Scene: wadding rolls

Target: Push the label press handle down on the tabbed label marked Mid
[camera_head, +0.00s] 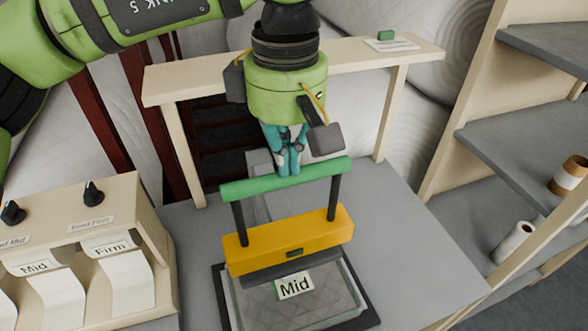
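The label press stands on the grey table, with a green handle bar (302,176) on two dark posts above a yellow press head (288,240). A label marked "Mid" (294,285) lies on a clear, quilted-looking piece in the dark-edged base, below and in front of the head. The head looks raised above the label. My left gripper (289,172) points down at the middle of the handle bar, fingers together with nothing visible between them. Its tips are at the bar's edge; I cannot tell if they touch it. My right gripper is out of view.
A cream label dispenser (150,215) with knobs and "Mid" and "Firm" slots stands at the left. Shelves with rolls (514,243) stand at the right. Grey tabletop (415,245) is clear right of the press.

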